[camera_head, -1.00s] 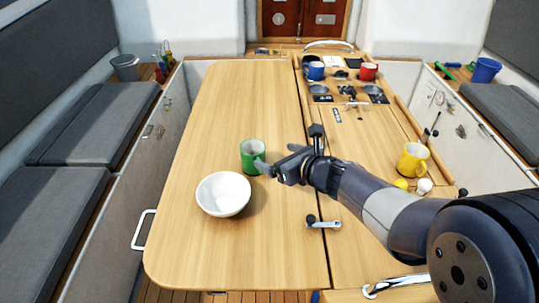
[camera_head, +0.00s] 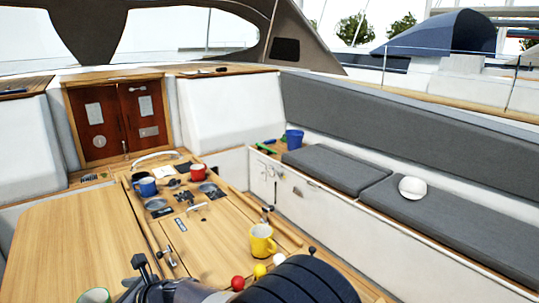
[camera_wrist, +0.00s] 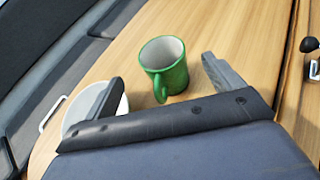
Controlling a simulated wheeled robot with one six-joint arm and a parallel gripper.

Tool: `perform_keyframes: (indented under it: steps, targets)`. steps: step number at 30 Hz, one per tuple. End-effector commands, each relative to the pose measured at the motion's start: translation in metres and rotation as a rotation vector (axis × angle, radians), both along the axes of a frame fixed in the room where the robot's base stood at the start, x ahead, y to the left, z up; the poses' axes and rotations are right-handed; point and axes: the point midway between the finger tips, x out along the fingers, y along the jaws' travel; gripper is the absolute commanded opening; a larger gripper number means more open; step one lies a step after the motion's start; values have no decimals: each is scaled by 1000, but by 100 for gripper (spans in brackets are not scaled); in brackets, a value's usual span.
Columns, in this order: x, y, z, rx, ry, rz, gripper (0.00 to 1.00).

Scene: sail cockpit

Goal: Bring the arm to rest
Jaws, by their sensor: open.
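My gripper (camera_wrist: 165,85) is open, its two fingers spread apart in the wrist view. A green mug (camera_wrist: 168,70) stands upright on the table beyond and between the fingers, with its handle toward me. I cannot tell whether a finger touches it. Only the mug's rim (camera_head: 95,296) shows at the bottom edge of the head view, beside my gripper (camera_head: 126,293). My dark arm fills the bottom middle there. A white bowl (camera_wrist: 82,112) is partly hidden behind the left finger in the wrist view.
A yellow mug (camera_head: 262,241), red ball (camera_head: 238,283) and yellow ball (camera_head: 260,271) are close to my arm. Blue (camera_head: 146,187) and red (camera_head: 198,172) mugs stand farther back. A white rounded object (camera_head: 412,187) lies on the right bench cushion. The table's left part (camera_head: 75,240) is clear.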

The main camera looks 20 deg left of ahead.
Motion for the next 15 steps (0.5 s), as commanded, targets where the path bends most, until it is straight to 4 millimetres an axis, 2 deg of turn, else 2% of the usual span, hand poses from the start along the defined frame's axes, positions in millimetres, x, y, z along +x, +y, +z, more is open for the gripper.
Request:
perform_keyframes:
  steps: [9, 15]
  targets:
    - [0, 44, -16, -1, 1, 1, 88]
    - [0, 62, -24, -1, 0, 0, 88]
